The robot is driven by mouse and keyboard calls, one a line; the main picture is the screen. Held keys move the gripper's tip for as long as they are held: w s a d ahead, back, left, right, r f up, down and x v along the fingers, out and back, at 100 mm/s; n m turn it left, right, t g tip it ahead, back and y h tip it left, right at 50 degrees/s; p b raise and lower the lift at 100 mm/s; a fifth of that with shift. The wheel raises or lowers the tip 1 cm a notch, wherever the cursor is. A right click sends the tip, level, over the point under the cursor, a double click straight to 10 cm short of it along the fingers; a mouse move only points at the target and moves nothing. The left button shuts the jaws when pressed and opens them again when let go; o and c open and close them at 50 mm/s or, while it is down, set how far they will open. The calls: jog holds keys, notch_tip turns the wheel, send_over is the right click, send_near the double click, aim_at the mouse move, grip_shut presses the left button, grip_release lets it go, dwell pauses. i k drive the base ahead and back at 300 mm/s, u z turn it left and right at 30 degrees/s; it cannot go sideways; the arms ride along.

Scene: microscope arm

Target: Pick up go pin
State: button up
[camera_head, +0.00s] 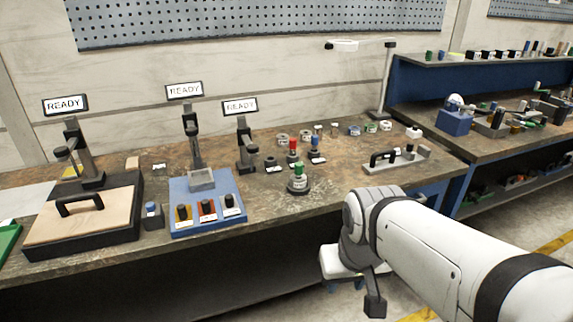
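No label in view can be read as "go pin", so I cannot tell for sure which piece it is. A green-topped piece with a pale label (298,178) stands upright on a dark round base near the table's front edge. Behind it stand a red-topped piece (293,146) and a blue-topped piece (315,147). My gripper (375,306) is at the end of my white arm, low in front of the table and apart from all these pieces. Its fingers do not show clearly, and nothing is seen held in it.
A blue fixture (182,187) with several dark knobs stands at the left. Beside it is a black-framed board with a handle (80,204). Three stands carry READY signs. A handled grey block (384,167) lies at the right. The tabletop (345,185) between is bare.

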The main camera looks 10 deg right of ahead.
aim_at(298, 166)
jog(key=u, duration=0.15)
jog(key=k, duration=0.5)
jog(key=z, duration=0.5)
jog(key=i, duration=1.95)
jog(key=u, duration=0.85)
